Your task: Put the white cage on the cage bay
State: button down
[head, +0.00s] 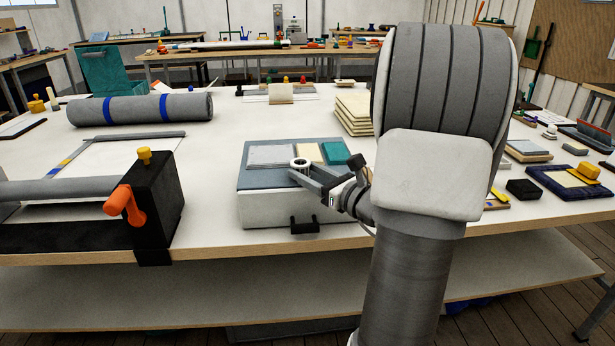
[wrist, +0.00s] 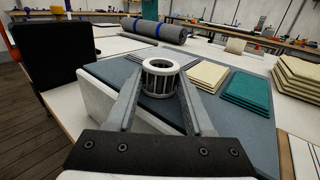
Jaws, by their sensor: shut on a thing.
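The white cage (wrist: 160,77) is a small round ring with upright bars and an open top. It stands upright between the two fingers of my gripper (wrist: 159,92), which is shut on it. In the head view the cage (head: 300,163) is over the blue-grey top of a white box (head: 278,209), with my gripper (head: 304,170) reaching in from the right. I cannot tell whether the cage touches the top. The top carries a light grey patch (head: 270,155), a beige patch (head: 308,152) and a teal patch (head: 335,152). No label shows which is the cage bay.
A black block with an orange handle (head: 125,204) stands left of the box. A grey roll with blue bands (head: 142,109) lies behind. Stacked beige boards (head: 355,111) stand at the back right. Bare white table lies between the box and the black block.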

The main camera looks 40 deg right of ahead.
jog(key=c, duration=0.7)
grip_release()
jog(key=shift+f, duration=0.15)
jog(key=o, duration=0.4)
